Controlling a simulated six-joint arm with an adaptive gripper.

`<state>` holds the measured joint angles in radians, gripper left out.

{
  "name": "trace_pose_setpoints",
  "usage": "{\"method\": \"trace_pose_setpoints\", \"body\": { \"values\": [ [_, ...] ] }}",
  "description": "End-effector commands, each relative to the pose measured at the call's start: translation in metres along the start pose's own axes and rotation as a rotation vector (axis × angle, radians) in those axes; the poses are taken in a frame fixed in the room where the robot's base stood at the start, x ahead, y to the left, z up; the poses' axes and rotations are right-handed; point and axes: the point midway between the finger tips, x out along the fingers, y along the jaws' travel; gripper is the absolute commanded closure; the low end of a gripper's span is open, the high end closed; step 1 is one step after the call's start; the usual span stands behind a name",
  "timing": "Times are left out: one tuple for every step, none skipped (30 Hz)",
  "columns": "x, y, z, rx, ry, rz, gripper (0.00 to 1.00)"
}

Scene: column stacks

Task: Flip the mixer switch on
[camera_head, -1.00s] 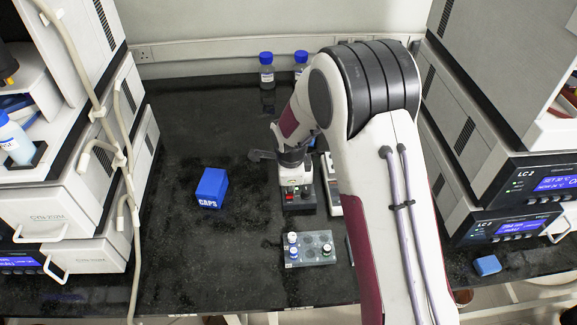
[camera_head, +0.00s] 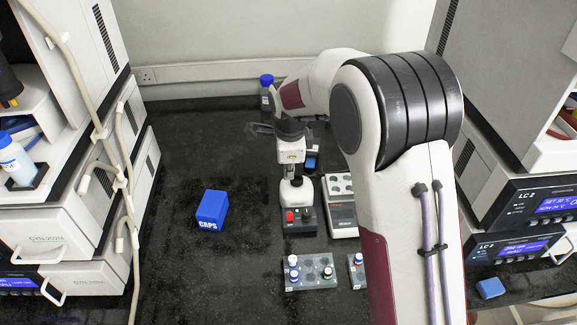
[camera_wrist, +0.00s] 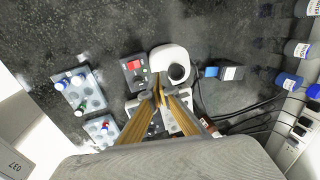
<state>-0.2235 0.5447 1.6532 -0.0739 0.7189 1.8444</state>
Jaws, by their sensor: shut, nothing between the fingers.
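The mixer (camera_head: 306,229) has a dark base, a white rounded body and a dark cup on top. It stands on the black bench near the middle, and also shows in the wrist view (camera_wrist: 169,59). Its red switch (camera_head: 290,216) is on the base's left front; the switch appears beside a black knob in the wrist view (camera_wrist: 134,65). Its on or off position is too small to tell. My gripper (camera_wrist: 158,92) is shut and empty, pointing down over the mixer area, its tips apart from the switch. In the head view, the gripper hangs just behind and above the mixer.
A blue CAPS box (camera_head: 212,209) stands left of the mixer. A vial rack (camera_head: 311,273) is in front, and a grey device (camera_head: 341,212) is close on its right. A blue-capped bottle (camera_head: 266,93) stands behind.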

Motion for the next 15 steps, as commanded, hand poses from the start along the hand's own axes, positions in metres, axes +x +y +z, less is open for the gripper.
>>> {"method": "trace_pose_setpoints", "body": {
  "values": [
    [-0.0041, -0.0023, -0.0001, 0.0, 0.0, -0.001, 1.0],
    [-0.0061, -0.0032, -0.0001, 0.0, 0.0, 0.0, 1.0],
    [-0.0081, -0.0043, -0.0001, 0.0, 0.0, -0.001, 1.0],
    [-0.0093, -0.0049, -0.0001, 0.0, 0.0, -0.001, 1.0],
    [-0.0103, -0.0053, -0.0001, 0.0, 0.0, 0.0, 1.0],
    [-0.0113, -0.0056, -0.0001, 0.0, 0.0, 0.0, 1.0],
    [-0.0118, -0.0057, -0.0001, 0.0, 0.0, 0.0, 1.0],
    [-0.0121, -0.0058, -0.0001, 0.0, 0.0, 0.001, 1.0],
    [-0.0124, -0.0059, -0.0001, 0.0, 0.0, 0.001, 1.0],
    [-0.0125, -0.0059, -0.0002, 0.0, 0.0, 0.001, 1.0],
    [-0.0125, -0.0059, -0.0001, 0.0, 0.0, 0.001, 1.0],
    [-0.0125, -0.0059, -0.0001, 0.0, 0.0, 0.001, 1.0],
    [-0.0125, -0.0059, -0.0001, 0.0, 0.0, 0.001, 1.0],
    [-0.0125, -0.0059, -0.0001, 0.0, 0.0, 0.001, 1.0],
    [-0.0124, -0.0059, -0.0001, 0.0, 0.0, 0.001, 1.0]
  ]
}}
